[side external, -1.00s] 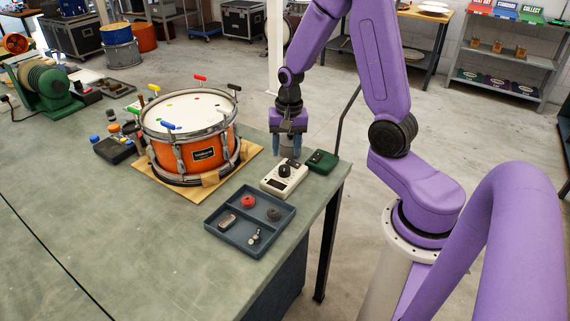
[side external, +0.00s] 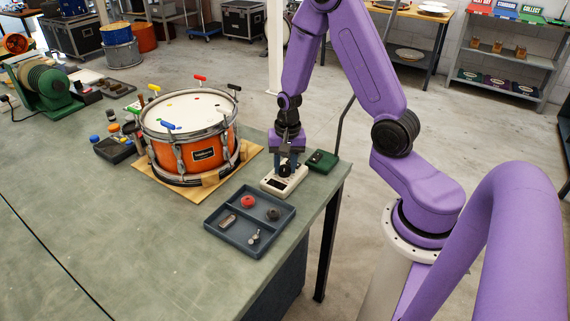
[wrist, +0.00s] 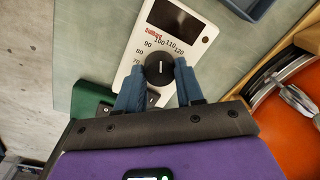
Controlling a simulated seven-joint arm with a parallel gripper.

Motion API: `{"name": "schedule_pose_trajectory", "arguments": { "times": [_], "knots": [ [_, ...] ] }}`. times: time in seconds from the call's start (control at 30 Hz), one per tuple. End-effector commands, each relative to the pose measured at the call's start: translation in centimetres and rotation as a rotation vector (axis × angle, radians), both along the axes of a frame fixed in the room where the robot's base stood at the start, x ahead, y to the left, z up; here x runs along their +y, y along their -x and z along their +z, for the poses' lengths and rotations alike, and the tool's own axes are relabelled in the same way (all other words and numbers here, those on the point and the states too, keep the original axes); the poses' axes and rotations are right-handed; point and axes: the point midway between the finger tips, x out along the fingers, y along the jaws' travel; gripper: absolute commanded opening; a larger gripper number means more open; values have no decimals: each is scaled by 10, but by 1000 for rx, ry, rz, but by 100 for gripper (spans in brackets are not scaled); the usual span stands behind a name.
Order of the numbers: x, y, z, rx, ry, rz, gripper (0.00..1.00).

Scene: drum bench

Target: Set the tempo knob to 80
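The tempo knob (wrist: 159,69) is a round black dial on a white device (wrist: 138,52) with a dark screen. In the wrist view, printed numbers run around the knob; 90, 100, 110 and 120 are readable. A short pale line on the knob lies nearly upright in the picture, in line with about 100. My gripper (wrist: 160,68) is down at the knob, with one blue finger on either side of it. The fingertips look very close to the knob; I cannot tell whether they press on it. The device also shows in the side view (side external: 272,184), its knob partly hidden.
A green box (side external: 322,160) sits beside the device near the table edge. A divided tray (side external: 232,238) with small parts lies in front of it. An orange drum (side external: 205,152) stands on a wooden board to the left. The table's front left is clear.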

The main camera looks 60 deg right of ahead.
Motion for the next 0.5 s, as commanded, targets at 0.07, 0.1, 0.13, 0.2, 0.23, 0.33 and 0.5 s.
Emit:
{"name": "schedule_pose_trajectory", "arguments": {
  "times": [0.07,0.1,0.13,0.2,0.23,0.33,0.5],
  "knots": [
    [0,0,0,-1,-1,0,6],
    [0,0,0,-1,-1,0,6],
    [0,0,0,-1,-1,0,6],
    [0,0,0,-1,-1,1,6],
    [0,0,0,-1,0,3,6],
    [0,0,0,-1,-1,17,7],
    [0,0,0,0,0,78,7]
  ]
}}
